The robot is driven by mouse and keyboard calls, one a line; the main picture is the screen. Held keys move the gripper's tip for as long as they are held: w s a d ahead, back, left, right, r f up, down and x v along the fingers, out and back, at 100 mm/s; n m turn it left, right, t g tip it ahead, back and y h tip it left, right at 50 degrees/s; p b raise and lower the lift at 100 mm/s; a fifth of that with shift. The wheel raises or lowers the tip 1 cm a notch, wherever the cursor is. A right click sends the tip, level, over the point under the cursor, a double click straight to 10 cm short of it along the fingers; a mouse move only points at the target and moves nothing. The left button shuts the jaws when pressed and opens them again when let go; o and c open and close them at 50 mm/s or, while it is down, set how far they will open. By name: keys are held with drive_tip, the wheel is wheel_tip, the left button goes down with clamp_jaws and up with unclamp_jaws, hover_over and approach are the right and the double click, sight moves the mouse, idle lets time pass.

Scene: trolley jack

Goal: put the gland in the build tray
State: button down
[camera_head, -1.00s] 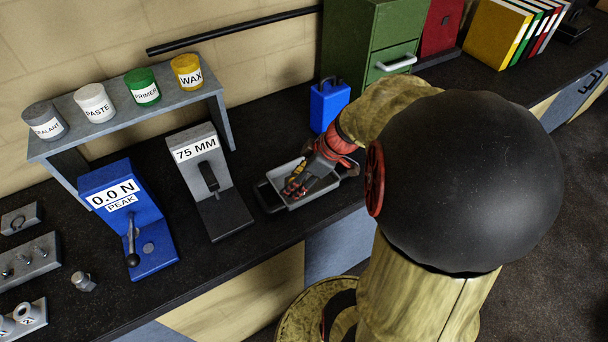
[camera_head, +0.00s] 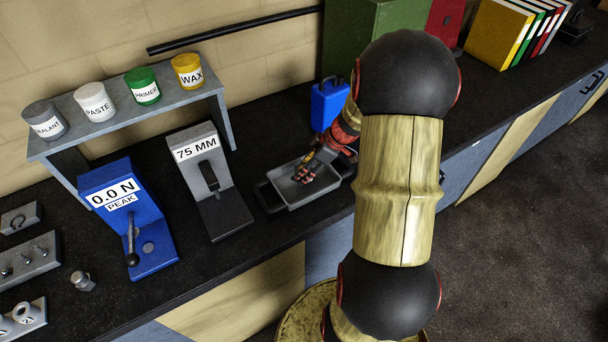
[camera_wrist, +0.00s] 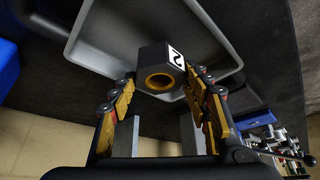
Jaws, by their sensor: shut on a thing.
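The gland (camera_wrist: 158,66) is a dark grey block with a bronze-coloured bore and a white label reading 2. It sits between the fingers of my gripper (camera_wrist: 160,80), which is shut on it. The build tray (camera_head: 318,196) is a shallow grey tray with dark handles on the bench. In the head view my gripper (camera_head: 306,172) is over the inside of the tray, pointing down at a tilt. The tray floor also shows behind the gland in the wrist view (camera_wrist: 112,35). I cannot tell whether the gland touches the floor. The gland is not distinguishable in the head view.
A blue case (camera_head: 328,104) stands just behind the tray. The 75 MM stand (camera_head: 212,180) is close on its left, with the blue 0.0 N gauge (camera_head: 130,220) further left. A shelf of labelled pots (camera_head: 132,100) is behind them. My arm hides bench on the right.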

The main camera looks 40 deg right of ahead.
drive_tip(key=shift+f, duration=1.5)
drive_tip(key=shift+f+b, duration=0.15)
drive_tip(key=shift+b, duration=0.2)
drive_tip(key=c, duration=0.9)
unclamp_jaws()
